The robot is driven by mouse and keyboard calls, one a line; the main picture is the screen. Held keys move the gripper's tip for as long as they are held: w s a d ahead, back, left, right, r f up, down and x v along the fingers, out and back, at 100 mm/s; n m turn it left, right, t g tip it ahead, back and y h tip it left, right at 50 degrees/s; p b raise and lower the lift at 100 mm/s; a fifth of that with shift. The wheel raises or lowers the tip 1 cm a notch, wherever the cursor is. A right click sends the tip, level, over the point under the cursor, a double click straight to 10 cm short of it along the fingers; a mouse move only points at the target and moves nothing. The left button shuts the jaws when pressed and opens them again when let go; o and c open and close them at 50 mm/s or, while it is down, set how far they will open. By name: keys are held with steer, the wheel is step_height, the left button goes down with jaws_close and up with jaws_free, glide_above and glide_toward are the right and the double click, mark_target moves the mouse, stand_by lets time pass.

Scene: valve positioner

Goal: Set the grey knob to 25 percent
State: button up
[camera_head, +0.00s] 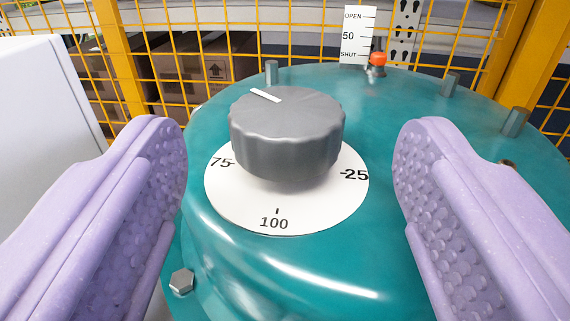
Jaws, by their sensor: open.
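The grey knob (287,140) has a scalloped rim and stands on a round white dial (235,210). A white pointer line (265,95) on its top points to the back, slightly left. The dial shows 75 at the left, 100 at the front and 25 at the right; its back part is hidden behind the knob. The pointer lies between the 75 mark and the hidden back, well away from 25. My gripper (290,135) is open, its two purple textured fingers standing left and right of the knob with a gap on each side, not touching it.
The dial sits on a teal rounded housing (330,265) with bolts around it. Behind stands a white scale (357,35) marked OPEN, 50 and SHUT, with an orange-red indicator (377,59) near SHUT. A yellow mesh fence (210,35) closes the back. A white box (45,110) is at the left.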

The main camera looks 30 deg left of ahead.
mark_target(286, 87)
steer(key=x, duration=0.7)
steer(key=shift+a, duration=0.1)
steer(key=shift+s, duration=0.1)
steer(key=c, duration=1)
steer(key=shift+o, duration=0.2)
